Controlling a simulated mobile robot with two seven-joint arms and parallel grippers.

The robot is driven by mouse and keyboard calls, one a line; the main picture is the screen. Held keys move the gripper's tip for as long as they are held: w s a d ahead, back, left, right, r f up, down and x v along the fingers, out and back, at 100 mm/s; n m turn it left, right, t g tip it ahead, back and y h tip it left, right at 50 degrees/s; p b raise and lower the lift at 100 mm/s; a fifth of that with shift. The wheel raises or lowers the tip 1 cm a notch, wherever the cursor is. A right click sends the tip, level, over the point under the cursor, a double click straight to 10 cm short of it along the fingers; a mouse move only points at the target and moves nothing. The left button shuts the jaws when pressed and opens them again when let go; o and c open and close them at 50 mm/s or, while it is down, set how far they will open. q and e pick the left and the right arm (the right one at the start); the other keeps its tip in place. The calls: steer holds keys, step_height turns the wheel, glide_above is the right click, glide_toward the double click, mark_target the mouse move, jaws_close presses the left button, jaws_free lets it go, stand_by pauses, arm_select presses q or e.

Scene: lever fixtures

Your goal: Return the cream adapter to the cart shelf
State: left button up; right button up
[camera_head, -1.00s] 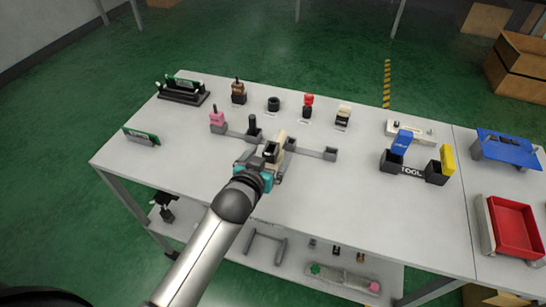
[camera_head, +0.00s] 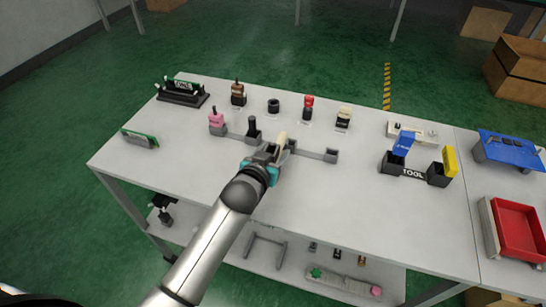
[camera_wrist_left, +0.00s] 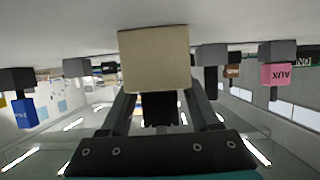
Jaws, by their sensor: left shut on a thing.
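The cream adapter (camera_head: 282,139) shows just beyond my left gripper (camera_head: 268,155) in the head view, over the middle of the white table. In the left wrist view it is a plain cream block (camera_wrist_left: 155,58) between the two fingers of the left gripper (camera_wrist_left: 158,105), which is shut on it. The gripper hides its lower part in the head view, so I cannot tell whether it touches the grey fixture bar behind it. A lower shelf (camera_head: 228,254) runs under the table. My right gripper is not in view.
A grey socket bar (camera_head: 312,152) holds a pink block (camera_head: 216,121) and a black lever (camera_head: 252,127). A cream-and-black block (camera_head: 343,117) stands behind it. A tool holder (camera_head: 412,171) and red tray (camera_head: 515,228) are at right. The table's front left is clear.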

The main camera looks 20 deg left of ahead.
arm_select(q)
jaws_close()
